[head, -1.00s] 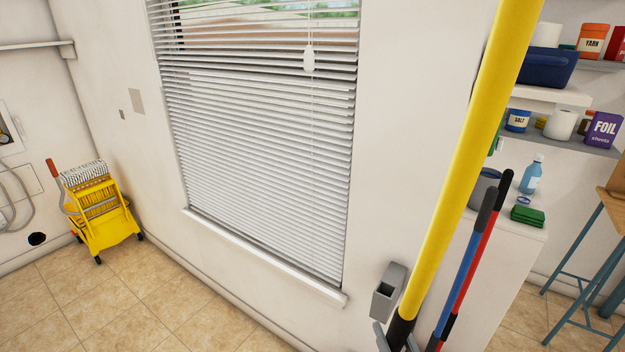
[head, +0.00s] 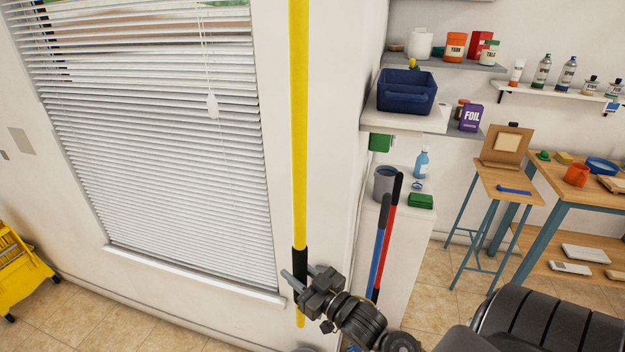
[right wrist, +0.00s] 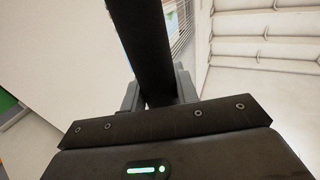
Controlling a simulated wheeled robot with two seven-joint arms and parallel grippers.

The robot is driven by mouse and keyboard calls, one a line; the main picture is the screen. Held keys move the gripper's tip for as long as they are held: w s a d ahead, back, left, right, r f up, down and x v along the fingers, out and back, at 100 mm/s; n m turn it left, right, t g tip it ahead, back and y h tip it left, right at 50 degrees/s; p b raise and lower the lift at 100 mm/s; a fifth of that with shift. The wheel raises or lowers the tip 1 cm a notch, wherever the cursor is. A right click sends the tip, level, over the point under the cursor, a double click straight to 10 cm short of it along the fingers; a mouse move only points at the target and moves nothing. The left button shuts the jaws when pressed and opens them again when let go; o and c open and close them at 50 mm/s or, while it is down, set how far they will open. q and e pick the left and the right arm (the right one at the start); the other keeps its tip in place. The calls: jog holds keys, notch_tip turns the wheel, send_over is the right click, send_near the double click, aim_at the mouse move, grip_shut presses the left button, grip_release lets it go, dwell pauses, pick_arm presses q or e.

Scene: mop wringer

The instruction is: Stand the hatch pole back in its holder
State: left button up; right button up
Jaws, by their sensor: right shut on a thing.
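The hatch pole (head: 299,130) is a long yellow pole with a black grip. It stands nearly upright in front of the wall beside the window, and its top runs out of the head view. My right gripper (head: 299,283) is shut on the black grip near the pole's lower end. In the right wrist view the dark grip (right wrist: 155,50) runs up between the two fingers. A short yellow end shows below my gripper. I cannot make out the holder now; my gripper and the pole may hide it. My left gripper is not in view.
A blue-handled and a red-handled tool (head: 390,225) stand close to the right of my gripper, by a white cabinet (head: 410,270). The window blind (head: 160,130) is to the left. A yellow mop wringer (head: 15,270) stands at far left. Wooden tables (head: 560,185) are at right.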

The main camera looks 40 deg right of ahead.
pick_arm(q)
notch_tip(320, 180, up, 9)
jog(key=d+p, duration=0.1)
jog(key=p, duration=0.6)
pick_arm(e)
jog(key=w+d+r, duration=0.5)
jog(key=d+r, duration=0.4)
jog(key=r, duration=0.1)
pick_arm(q)
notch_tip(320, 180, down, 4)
jog(key=b, duration=0.5)
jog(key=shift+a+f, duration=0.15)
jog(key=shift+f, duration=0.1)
pick_arm(e)
jog(key=shift+g, duration=0.3)
notch_tip(320, 180, down, 5)
jog(key=shift+w+d+r, duration=0.1)
jog(key=shift+w+r, duration=0.05)
jog(key=shift+r, duration=0.05)
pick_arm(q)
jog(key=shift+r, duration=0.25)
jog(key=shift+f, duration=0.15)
pick_arm(e)
jog(key=shift+f, duration=0.3)
